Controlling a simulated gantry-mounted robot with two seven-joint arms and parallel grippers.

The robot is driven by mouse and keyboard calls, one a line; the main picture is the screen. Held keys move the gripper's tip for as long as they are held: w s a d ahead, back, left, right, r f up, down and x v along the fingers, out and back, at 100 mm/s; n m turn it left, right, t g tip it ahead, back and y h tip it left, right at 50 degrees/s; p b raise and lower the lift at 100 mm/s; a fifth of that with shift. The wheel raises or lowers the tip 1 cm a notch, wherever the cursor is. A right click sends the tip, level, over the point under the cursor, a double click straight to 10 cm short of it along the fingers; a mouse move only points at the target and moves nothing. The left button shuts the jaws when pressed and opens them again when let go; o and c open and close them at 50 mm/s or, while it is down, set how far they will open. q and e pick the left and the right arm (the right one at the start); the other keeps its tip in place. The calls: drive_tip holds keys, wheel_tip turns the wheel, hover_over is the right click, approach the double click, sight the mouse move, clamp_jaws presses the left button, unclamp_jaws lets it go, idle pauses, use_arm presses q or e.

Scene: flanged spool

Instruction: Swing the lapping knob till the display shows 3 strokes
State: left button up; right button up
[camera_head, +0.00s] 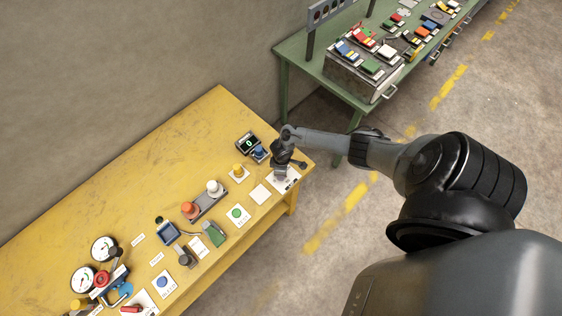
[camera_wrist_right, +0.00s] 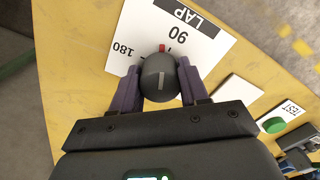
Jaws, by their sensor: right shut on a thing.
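The lapping knob (camera_wrist_right: 158,78) is dark grey and rounded with a pale line on top. It stands on a white plate (camera_wrist_right: 190,30) printed "LAP", "90" and "180", with a small red mark (camera_wrist_right: 162,47) just beyond the knob. My right gripper (camera_wrist_right: 159,82) is shut on the knob, one purple-grey finger at each side. In the head view my right gripper (camera_head: 281,165) is at the table's right end and largely hides the knob. The small dark display (camera_head: 248,142) beside it shows a green digit that looks like 0. My left gripper is out of view.
A yellow table (camera_head: 130,170) carries several controls: a yellow button (camera_head: 239,170), a blue knob (camera_head: 260,153), a green button (camera_head: 237,212) and gauges (camera_head: 103,248). A green bench (camera_head: 290,47) with colourful switches stands behind. Floor is open to the right.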

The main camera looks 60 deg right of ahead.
drive_tip(key=m+p, duration=0.2)
drive_tip(key=m, duration=0.2)
drive_tip(key=shift+a+r, duration=0.1)
drive_tip(key=shift+m+p, duration=0.6)
drive_tip(key=shift+m, duration=0.2)
drive_tip(key=shift+s, duration=0.1)
drive_tip(key=o, duration=1)
drive_tip(key=shift+s, duration=0.1)
drive_tip(key=shift+o, duration=0.2)
